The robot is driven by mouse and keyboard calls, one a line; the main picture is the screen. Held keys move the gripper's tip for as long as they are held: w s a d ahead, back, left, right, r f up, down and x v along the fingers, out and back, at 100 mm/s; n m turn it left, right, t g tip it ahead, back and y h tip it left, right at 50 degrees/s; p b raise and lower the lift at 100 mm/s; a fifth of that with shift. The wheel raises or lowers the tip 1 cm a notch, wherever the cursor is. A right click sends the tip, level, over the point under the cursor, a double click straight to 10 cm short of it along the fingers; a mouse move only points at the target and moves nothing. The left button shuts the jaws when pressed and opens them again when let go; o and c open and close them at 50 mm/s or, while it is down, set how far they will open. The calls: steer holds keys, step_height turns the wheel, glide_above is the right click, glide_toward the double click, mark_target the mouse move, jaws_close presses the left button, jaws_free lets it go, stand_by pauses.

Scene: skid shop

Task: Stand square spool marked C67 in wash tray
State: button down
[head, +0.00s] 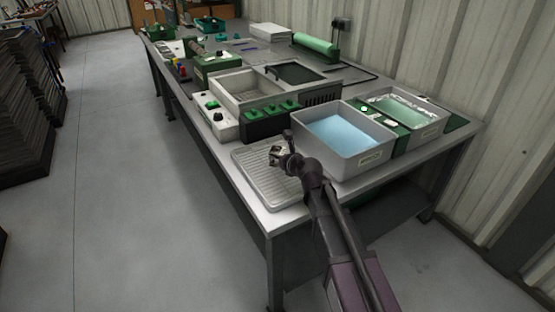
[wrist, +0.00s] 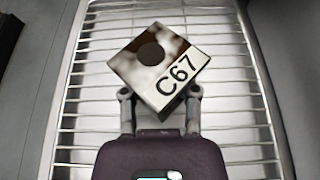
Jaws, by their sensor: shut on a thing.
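The square spool (wrist: 178,82) is a metallic block with a round dark hole in one face and a white face marked C67. My gripper (wrist: 160,98) is shut on it, and the spool looks turned at an angle between the fingers. In the head view the spool (head: 276,153) and my gripper (head: 286,158) are over the ribbed grey drain board (head: 262,178) at the table's near end. I cannot tell the gap below the spool. A grey tray with blue liquid (head: 366,164) stands just right of my gripper; its label is too small to read.
A corrugated wall (head: 440,60) closes the right side.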

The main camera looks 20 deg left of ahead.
steer(key=shift+f, duration=0.2)
steer(key=shift+c, duration=1.8)
jaws_free()
steer(key=shift+r, duration=0.2)
steer(key=shift+s+d+r, duration=0.1)
steer(key=shift+r, duration=0.05)
steer(key=p+v, duration=0.4)
steer(key=v, duration=0.7)
steer(key=shift+s+d+r+p, duration=0.1)
steer(key=shift+s+d+p, duration=0.1)
steer(key=shift+d+p, duration=0.1)
